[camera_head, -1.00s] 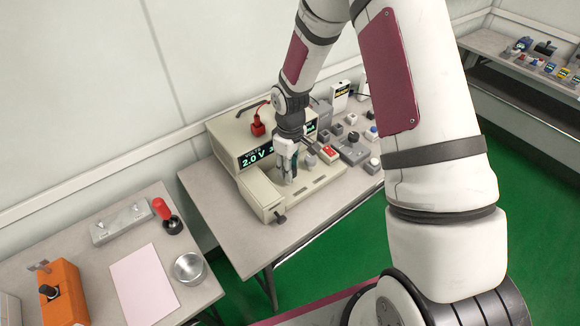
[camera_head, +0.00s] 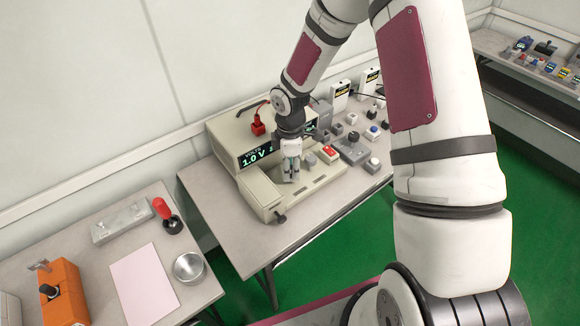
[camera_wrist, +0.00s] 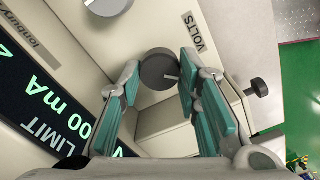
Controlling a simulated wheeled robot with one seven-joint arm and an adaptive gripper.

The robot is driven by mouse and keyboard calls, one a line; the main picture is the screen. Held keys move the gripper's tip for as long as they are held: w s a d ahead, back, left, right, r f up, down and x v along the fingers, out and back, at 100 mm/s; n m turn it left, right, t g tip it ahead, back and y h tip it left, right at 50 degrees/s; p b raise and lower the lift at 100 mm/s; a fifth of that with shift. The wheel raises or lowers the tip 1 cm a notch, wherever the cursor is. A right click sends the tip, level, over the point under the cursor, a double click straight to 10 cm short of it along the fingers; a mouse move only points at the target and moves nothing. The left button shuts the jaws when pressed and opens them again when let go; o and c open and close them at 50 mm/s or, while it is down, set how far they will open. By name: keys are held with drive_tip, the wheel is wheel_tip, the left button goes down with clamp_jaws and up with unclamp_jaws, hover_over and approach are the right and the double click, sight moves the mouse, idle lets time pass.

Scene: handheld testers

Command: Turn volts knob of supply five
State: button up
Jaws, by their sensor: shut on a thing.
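The beige bench supply (camera_head: 228,135) stands on the middle table. Its display (camera_head: 257,156) has a volts reading that looks like 1.0 V; in the wrist view the display (camera_wrist: 50,115) shows LIMIT and mA text upside down. The dark grey volts knob (camera_wrist: 160,70) with a white pointer line sits beside the VOLTS label (camera_wrist: 193,32). My gripper (camera_wrist: 160,84), with teal finger pads, is shut on this knob from both sides. In the head view my gripper (camera_head: 291,172) points down at the supply's front deck and hides the knob.
A lighter grey knob (camera_wrist: 108,4) is close by on the panel. A dark side knob (camera_wrist: 259,88) sticks out at the supply's end. Several small switch boxes and a joystick (camera_head: 354,140) crowd the right. The left table (camera_head: 200,268) is separate.

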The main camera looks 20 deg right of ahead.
idle(0.3)
drive_tip(key=o, duration=1.1)
drive_tip(key=shift+o, duration=0.2)
drive_tip(key=shift+r, duration=0.1)
wheel_tip(320, 180, up, 12)
